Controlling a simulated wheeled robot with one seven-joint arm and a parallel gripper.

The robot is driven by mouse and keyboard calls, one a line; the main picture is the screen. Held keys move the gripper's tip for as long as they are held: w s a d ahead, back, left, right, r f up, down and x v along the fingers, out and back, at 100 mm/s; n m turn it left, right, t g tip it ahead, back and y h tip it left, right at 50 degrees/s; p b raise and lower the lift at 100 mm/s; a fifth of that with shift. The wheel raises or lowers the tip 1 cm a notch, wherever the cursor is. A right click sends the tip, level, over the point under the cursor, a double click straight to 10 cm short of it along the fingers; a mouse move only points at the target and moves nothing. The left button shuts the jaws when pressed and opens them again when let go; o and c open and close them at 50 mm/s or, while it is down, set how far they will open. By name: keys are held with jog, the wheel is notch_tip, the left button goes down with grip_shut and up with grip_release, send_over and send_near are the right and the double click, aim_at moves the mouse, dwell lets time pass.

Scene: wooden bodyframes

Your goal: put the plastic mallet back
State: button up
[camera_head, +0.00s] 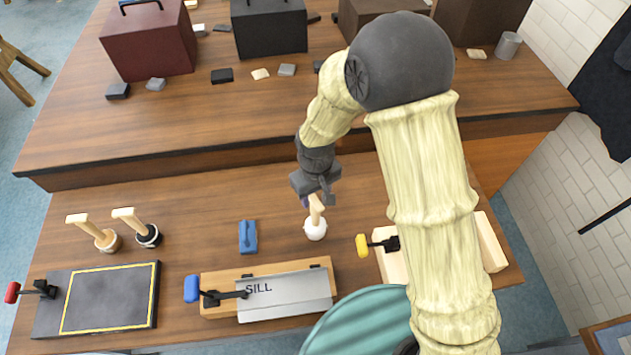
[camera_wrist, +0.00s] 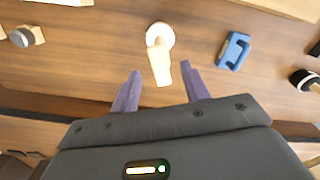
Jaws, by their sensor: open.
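The plastic mallet, with a white head (camera_head: 316,231) and a pale wooden handle, stands head-down on the lower wooden bench near its middle. In the wrist view its handle (camera_wrist: 160,65) points toward my gripper. My gripper (camera_head: 316,197) is just above and behind the handle. In the wrist view my gripper (camera_wrist: 161,86) is open, with the handle end lying between the lines of its two purple fingers. I cannot tell whether they touch it. Two other mallets, one light-headed (camera_head: 107,241) and one black-headed (camera_head: 149,237), stand at the left with handles tilted up.
A blue tool (camera_head: 248,237) lies left of the mallet. A wooden fixture with a metal SILL plate (camera_head: 285,297) and a blue-handled clamp is in front. A yellow-handled clamp (camera_head: 376,244) is at the right. A raised shelf (camera_head: 230,120) with boxes runs behind.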

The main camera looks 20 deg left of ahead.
notch_tip(320, 180, up, 6)
jog(key=b, duration=0.1)
jog(key=shift+r, duration=0.15)
dwell(0.7)
jog(key=w+d+r+m+t, duration=0.1)
jog(key=w+d+r+m, duration=0.15)
jog(key=d, duration=0.55)
jog(key=w+d+r+m, duration=0.1)
jog(key=d+r+m, duration=0.15)
jog(key=d, duration=0.65)
jog(key=s+d+m, duration=0.2)
jog(key=d, duration=0.5)
jog(key=s+d+r+m+t, duration=0.1)
jog(key=s+d+m, duration=0.2)
jog(key=d, duration=0.3)
jog(key=shift+s+d+r+t, duration=0.25)
jog(key=shift+d+t, duration=0.05)
jog(key=shift+d, duration=0.1)
